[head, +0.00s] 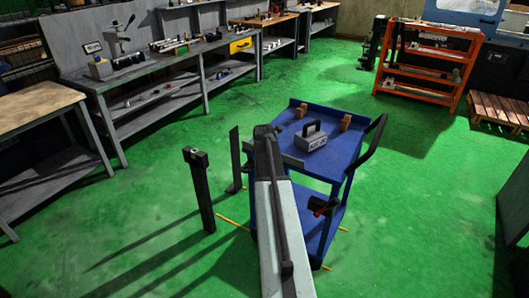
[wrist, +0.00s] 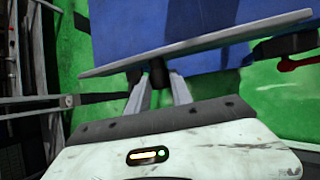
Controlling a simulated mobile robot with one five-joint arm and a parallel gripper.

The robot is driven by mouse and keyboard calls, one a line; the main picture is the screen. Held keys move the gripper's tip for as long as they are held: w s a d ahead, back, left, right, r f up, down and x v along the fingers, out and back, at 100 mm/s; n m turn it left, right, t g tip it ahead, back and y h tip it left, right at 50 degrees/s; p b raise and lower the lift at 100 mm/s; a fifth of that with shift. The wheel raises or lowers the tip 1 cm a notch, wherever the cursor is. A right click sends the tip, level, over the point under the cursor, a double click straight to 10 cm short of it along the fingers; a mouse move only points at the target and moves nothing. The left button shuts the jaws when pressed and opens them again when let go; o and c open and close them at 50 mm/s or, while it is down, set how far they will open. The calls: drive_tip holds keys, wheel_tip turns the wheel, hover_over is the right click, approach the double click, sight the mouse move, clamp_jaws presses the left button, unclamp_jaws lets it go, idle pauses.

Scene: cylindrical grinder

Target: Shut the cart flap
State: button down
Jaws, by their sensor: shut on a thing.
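The blue cart (head: 322,166) stands in front of me, with my arm reaching over its left edge. A grey plate, which looks like the cart flap (head: 292,160), shows beside my arm at that edge, partly hidden by it. In the wrist view the flap (wrist: 215,40) is a long, slanted grey strip seen nearly edge-on, with blue cart surface behind it. My gripper (wrist: 160,84) is shut on a dark knob (wrist: 158,68) at the flap's near edge. How far the flap stands from shut I cannot tell.
A grey box with a handle (head: 311,137) and small brown blocks sit on the cart top. A dark post (head: 199,190) stands left of the cart. Workbenches line the left wall. An orange shelf (head: 428,62) stands at back right. Green floor is open around.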

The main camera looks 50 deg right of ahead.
drive_tip(key=shift+d+r+y+p, duration=0.45)
drive_tip(key=shift+y+p, duration=0.35)
drive_tip(key=shift+p, duration=0.1)
drive_tip(key=shift+g, duration=0.3)
drive_tip(key=c, duration=1.1)
unclamp_jaws()
drive_tip(key=shift+c, duration=0.2)
drive_tip(key=shift+a+r+p, duration=0.1)
drive_tip(key=shift+r+p, duration=0.2)
drive_tip(key=shift+p, duration=0.1)
drive_tip(key=p+v, duration=0.6)
drive_tip(key=v, duration=0.1)
